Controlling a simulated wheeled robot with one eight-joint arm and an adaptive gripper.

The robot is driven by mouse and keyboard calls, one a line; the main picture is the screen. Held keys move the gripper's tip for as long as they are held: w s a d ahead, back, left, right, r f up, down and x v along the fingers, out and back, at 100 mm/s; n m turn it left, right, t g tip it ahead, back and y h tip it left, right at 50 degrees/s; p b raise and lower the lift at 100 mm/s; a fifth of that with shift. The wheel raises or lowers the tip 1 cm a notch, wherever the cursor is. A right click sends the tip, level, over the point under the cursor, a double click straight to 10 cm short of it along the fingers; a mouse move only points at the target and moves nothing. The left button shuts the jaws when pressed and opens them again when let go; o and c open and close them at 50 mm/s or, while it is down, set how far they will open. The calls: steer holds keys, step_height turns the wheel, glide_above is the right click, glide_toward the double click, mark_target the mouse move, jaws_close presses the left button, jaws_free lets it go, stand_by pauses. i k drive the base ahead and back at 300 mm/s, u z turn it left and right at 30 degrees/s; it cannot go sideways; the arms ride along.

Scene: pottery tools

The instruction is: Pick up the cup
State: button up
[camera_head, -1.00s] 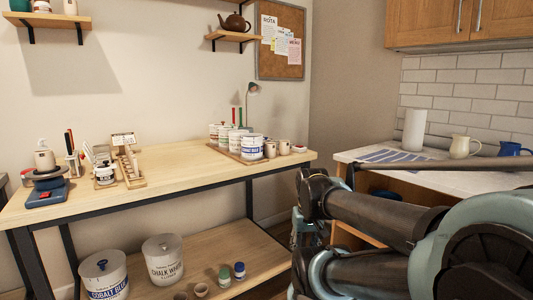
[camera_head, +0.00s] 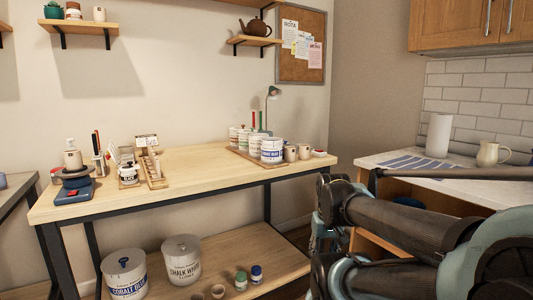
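Two small beige cups, one (camera_head: 290,154) and another (camera_head: 305,152), stand side by side at the right end of the wooden workbench (camera_head: 205,160), just right of a white Cobalt Blue jar (camera_head: 272,150). Small brownish cups or pots (camera_head: 218,291) stand on the lower shelf, partly cut off by the picture's bottom edge. Which of these the task means I cannot tell. My folded arm fills the lower right. My gripper's fingers are not in view, and nothing held shows.
Glaze jars (camera_head: 246,140) crowd beside the cups. A right-hand counter holds a jug (camera_head: 488,153) and paper roll (camera_head: 438,136). Buckets (camera_head: 182,260) stand below.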

mark_target(289, 151)
steer(key=u, duration=1.55)
steer(key=k, duration=0.4)
steer(key=z, duration=1.75)
steer(key=i, duration=1)
steer(key=u, duration=0.05)
